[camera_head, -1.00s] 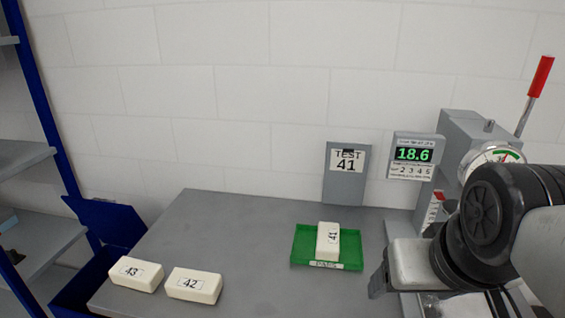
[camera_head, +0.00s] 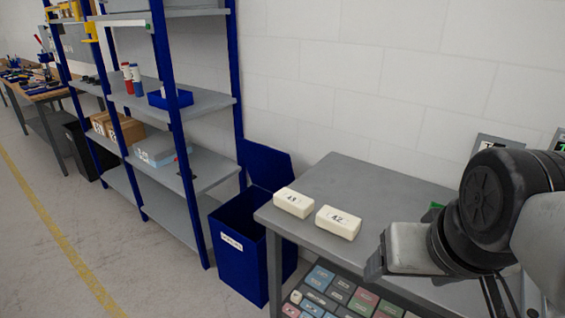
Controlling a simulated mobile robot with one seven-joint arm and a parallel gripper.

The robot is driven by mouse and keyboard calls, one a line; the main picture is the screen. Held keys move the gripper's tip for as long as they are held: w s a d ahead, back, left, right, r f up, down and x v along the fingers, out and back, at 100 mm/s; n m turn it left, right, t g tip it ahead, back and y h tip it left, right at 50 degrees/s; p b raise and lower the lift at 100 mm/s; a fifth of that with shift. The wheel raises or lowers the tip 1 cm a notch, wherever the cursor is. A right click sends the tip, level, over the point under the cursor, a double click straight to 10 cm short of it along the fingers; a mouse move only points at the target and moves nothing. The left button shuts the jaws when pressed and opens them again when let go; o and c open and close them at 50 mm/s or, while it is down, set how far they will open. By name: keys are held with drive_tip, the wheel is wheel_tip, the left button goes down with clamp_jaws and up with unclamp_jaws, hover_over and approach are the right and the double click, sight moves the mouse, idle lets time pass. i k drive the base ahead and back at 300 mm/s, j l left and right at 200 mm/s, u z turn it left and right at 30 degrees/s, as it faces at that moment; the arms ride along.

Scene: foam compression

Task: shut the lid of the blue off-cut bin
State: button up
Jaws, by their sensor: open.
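The blue off-cut bin (camera_head: 236,245) stands on the floor at the left end of the grey table, with a white label on its front. Its blue lid (camera_head: 266,166) is open and stands up at the back, near the wall. My gripper (camera_head: 375,266) is at the right, over the front part of the table, well to the right of the bin and apart from it. The gripper is open and I see nothing held in it. The table corner hides part of the bin's right side.
Foam blocks 43 (camera_head: 294,202) and 42 (camera_head: 338,222) lie on the grey table (camera_head: 385,185) near its left end, beside the bin. A blue-posted shelf rack (camera_head: 205,100) stands left of the bin. The floor (camera_head: 150,275) in front of the bin is clear.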

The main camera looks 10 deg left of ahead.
sight(270, 168)
drive_tip(key=k+j+u, duration=0.1)
drive_tip(key=u, duration=0.15)
drive_tip(key=j+u, duration=0.25)
drive_tip(key=i+j+u, duration=0.95)
drive_tip(key=i, duration=0.6)
drive_tip(key=i+j+u, duration=0.1)
drive_tip(key=i+j, duration=0.15)
drive_tip(key=i, duration=0.4)
drive_tip(key=i+z, duration=0.15)
drive_tip(key=z, duration=0.25)
drive_tip(key=i+l+z, duration=0.1)
drive_tip(key=z, duration=0.3)
drive_tip(key=i+j+z, duration=0.1)
drive_tip(key=i+z, duration=0.15)
drive_tip(key=z, duration=0.15)
drive_tip(key=i+j+z, duration=0.1)
drive_tip(key=z, duration=0.35)
drive_tip(key=i+z, duration=0.3)
drive_tip(key=z, duration=0.15)
drive_tip(key=i+j+z, duration=0.1)
drive_tip(key=i+z, duration=0.35)
drive_tip(key=k, duration=0.1)
